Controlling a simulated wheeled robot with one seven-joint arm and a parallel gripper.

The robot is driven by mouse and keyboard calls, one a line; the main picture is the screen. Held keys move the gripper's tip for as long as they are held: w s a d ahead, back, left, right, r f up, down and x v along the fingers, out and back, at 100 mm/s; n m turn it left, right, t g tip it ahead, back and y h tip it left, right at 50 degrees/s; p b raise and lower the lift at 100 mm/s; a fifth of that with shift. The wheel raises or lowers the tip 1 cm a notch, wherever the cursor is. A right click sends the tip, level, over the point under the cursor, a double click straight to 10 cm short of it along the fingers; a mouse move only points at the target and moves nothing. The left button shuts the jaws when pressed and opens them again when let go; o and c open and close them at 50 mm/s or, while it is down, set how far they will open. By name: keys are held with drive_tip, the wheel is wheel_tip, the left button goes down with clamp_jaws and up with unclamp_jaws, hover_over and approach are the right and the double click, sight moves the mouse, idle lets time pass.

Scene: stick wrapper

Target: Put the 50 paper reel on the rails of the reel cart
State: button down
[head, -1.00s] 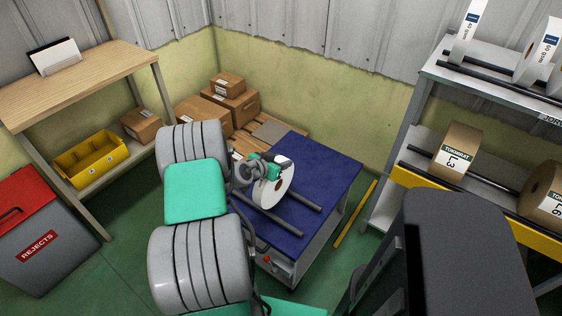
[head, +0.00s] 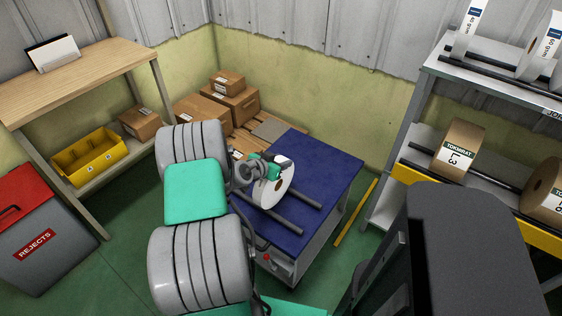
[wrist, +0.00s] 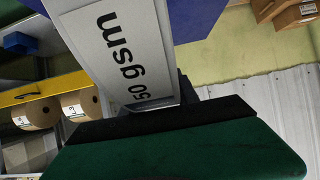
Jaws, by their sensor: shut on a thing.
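The white 50 gsm paper reel (head: 272,190) stands on edge at the reel cart (head: 320,165), over its two dark rails (head: 310,199). In the head view I cannot tell whether it touches both rails. My gripper (head: 262,170) is at the top of the reel, shut on it, partly hidden by my arm. In the wrist view the reel (wrist: 115,45) fills the upper middle, with its "50 gsm" label facing the camera, and my gripper (wrist: 180,97) meets its edge. The fingertips are mostly hidden.
A rack (head: 432,72) with white reels above and brown reels (head: 459,147) below stands at the right. Cardboard boxes (head: 236,103) are behind the cart. A wooden bench (head: 85,80), yellow bin (head: 90,157) and rejects bin (head: 40,235) are at the left. The cart's far top is clear.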

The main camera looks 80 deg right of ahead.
drive_tip(key=shift+d, duration=0.1)
drive_tip(key=c, duration=0.8)
unclamp_jaws()
drive_tip(key=shift+c, duration=0.2)
drive_tip(key=shift+f, duration=0.2)
drive_tip(key=v, duration=0.8)
drive_tip(key=shift+r, duration=0.1)
